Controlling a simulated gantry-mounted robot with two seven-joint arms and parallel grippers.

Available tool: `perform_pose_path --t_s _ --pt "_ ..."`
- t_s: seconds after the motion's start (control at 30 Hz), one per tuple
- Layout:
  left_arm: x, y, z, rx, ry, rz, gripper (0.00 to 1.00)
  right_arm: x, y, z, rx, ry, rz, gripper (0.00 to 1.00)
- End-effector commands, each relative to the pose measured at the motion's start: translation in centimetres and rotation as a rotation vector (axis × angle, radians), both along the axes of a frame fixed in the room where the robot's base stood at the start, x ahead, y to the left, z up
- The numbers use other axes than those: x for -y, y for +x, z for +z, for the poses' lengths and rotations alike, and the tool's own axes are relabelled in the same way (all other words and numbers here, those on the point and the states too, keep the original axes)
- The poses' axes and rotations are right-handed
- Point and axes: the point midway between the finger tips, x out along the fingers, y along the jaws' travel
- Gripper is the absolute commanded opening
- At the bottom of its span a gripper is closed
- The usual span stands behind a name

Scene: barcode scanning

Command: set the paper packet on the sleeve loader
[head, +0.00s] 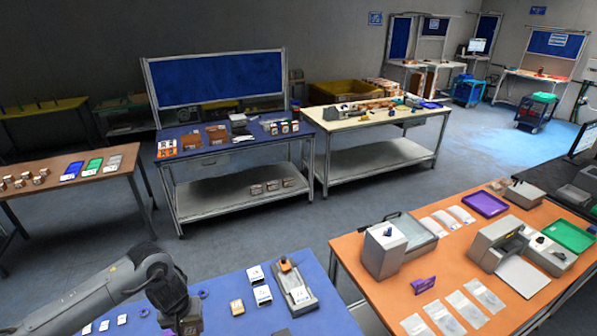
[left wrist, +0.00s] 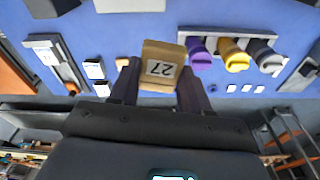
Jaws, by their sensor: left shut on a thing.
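My left gripper (left wrist: 156,85) is shut on a tan, block-shaped paper packet (left wrist: 160,62) with a white label that reads 27 upside down. In the head view the left gripper (head: 188,322) is at the bottom edge, over the blue table; the packet is hard to make out there. A long grey device with a white label and an orange piece (head: 293,285) lies on that table, right of the gripper. It also shows at the left of the left wrist view (left wrist: 57,62). I cannot tell if it is the sleeve loader. The right gripper is out of view.
Two white boxes (head: 256,275) and a small tan block (head: 236,306) lie between gripper and device. Purple, yellow (left wrist: 235,55) and grey cylinders sit in a rack in the left wrist view. An orange table (head: 400,290) with machines stands to the right.

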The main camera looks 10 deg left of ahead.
Motion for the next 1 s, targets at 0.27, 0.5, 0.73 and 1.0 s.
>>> perform_pose_path --t_s 0.27,0.5,0.73,1.0 --pt "6.7 1.2 6.9 0.002 0.001 -0.208 0.1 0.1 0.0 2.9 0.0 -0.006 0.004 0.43" --pt "11.1 -2.7 7.7 -0.007 -0.002 -0.374 0.1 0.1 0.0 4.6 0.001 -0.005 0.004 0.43" --pt "12.1 -7.0 4.9 -0.005 0.001 -0.411 0.1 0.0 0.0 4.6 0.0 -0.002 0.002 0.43" --pt "13.1 -8.7 4.3 -0.001 -0.001 -0.374 0.1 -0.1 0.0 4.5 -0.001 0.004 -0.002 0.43"
